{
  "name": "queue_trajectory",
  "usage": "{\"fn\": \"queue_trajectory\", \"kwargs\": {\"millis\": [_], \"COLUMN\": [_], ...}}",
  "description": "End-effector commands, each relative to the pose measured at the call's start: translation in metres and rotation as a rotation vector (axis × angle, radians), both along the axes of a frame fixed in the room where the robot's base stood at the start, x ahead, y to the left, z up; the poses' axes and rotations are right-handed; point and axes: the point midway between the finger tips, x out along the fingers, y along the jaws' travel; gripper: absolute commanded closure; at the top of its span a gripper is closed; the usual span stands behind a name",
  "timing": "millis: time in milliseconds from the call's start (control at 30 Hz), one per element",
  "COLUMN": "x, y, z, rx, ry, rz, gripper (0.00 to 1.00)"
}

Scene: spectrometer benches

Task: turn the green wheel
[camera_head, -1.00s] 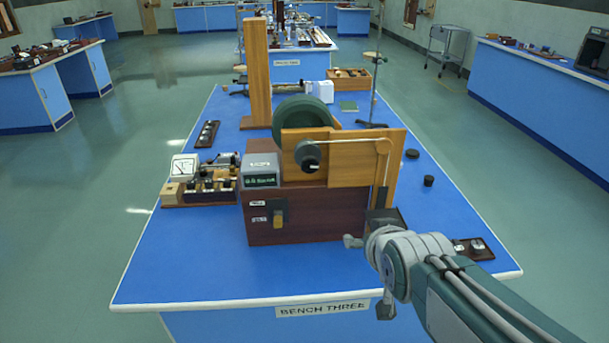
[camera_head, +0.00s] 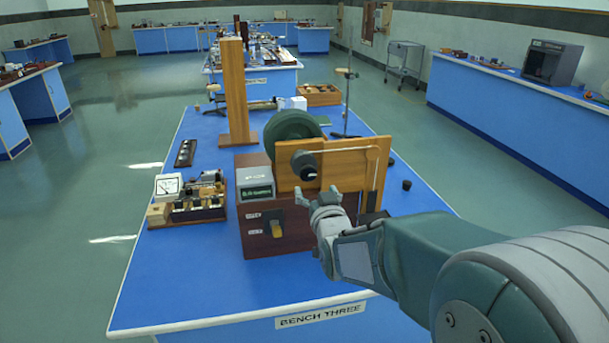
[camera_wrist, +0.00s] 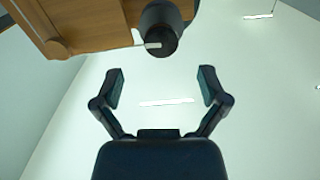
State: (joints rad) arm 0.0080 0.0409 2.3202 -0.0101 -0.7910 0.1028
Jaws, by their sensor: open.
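The green wheel (camera_head: 293,124) stands upright on the blue bench, behind a wooden panel (camera_head: 360,165); its lower part is hidden. A dark round knob (camera_head: 304,166) sticks out of the front of the panel, and it also shows in the wrist view (camera_wrist: 161,32) at the top with a pale mark on it. My gripper (camera_head: 318,193) is in front of the apparatus, just below and right of the knob. In the wrist view my gripper (camera_wrist: 161,87) has its two fingers spread apart with nothing between them. The knob lies beyond the fingertips, not touched.
A dark red-brown box (camera_head: 285,225) with a yellow-handled switch (camera_head: 276,230) carries the panel. A meter assembly (camera_head: 188,200) stands to its left. A tall wooden post (camera_head: 235,92) rises behind. The bench's front left surface (camera_head: 190,280) is clear.

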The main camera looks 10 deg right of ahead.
Motion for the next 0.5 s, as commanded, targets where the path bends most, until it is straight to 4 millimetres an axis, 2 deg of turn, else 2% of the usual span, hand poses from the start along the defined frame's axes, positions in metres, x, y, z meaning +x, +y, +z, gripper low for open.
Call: {"fn": "queue_trajectory", "kwargs": {"millis": [100, 300, 500], "x": [0.024, 0.056, 0.071], "y": [0.002, 0.004, 0.003], "z": [-0.001, -0.001, 0.0], "rx": [-0.002, -0.003, -0.003], "ry": [0.002, 0.002, 0.002], "rz": [0.001, 0.001, 0.001], "gripper": [0.07, 0.07, 0.07]}}
